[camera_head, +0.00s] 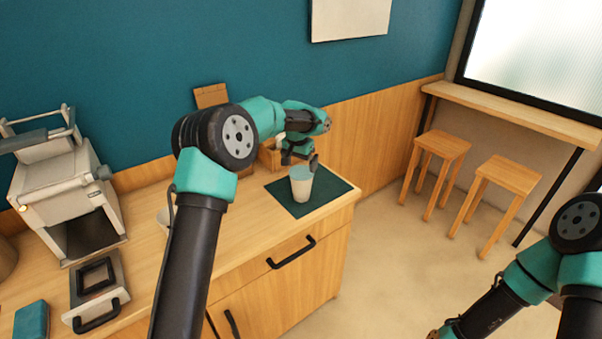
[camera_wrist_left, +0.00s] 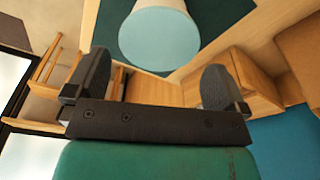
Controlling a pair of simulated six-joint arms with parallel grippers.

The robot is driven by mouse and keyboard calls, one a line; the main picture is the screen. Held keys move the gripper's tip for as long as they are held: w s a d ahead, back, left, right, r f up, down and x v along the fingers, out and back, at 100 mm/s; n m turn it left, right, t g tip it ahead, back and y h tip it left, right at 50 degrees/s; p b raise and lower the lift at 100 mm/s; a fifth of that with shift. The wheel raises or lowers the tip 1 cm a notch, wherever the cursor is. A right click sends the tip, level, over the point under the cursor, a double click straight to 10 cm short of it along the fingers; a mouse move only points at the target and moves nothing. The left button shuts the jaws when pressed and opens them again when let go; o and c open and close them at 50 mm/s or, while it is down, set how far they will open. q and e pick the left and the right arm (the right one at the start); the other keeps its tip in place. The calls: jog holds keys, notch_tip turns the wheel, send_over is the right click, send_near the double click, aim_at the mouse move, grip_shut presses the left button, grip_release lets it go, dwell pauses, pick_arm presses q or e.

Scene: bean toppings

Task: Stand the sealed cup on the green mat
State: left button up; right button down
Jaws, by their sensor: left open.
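The sealed cup (camera_head: 301,186), pale with a light blue lid, stands upright on the dark green mat (camera_head: 330,190) near the right end of the counter. In the left wrist view the cup's lid (camera_wrist_left: 160,38) is at the top centre, with the mat (camera_wrist_left: 112,32) behind it. My left gripper (camera_head: 300,159) is just above and behind the cup in the head view. Its two fingers (camera_wrist_left: 155,88) are spread apart with nothing between them, and the cup is beyond them. My right arm shows at the lower right, but its gripper is out of the frame.
A white machine (camera_head: 60,190) stands on the counter (camera_head: 225,240) at left, with a black-handled tray (camera_head: 95,290) in front. A wooden box (camera_head: 270,157) is behind the mat. The counter ends just right of the mat. Two stools (camera_head: 440,150) stand beyond.

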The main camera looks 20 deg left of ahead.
pick_arm(q)
jog(key=r, duration=0.4)
jog(key=shift+s, duration=0.3)
dwell(0.3)
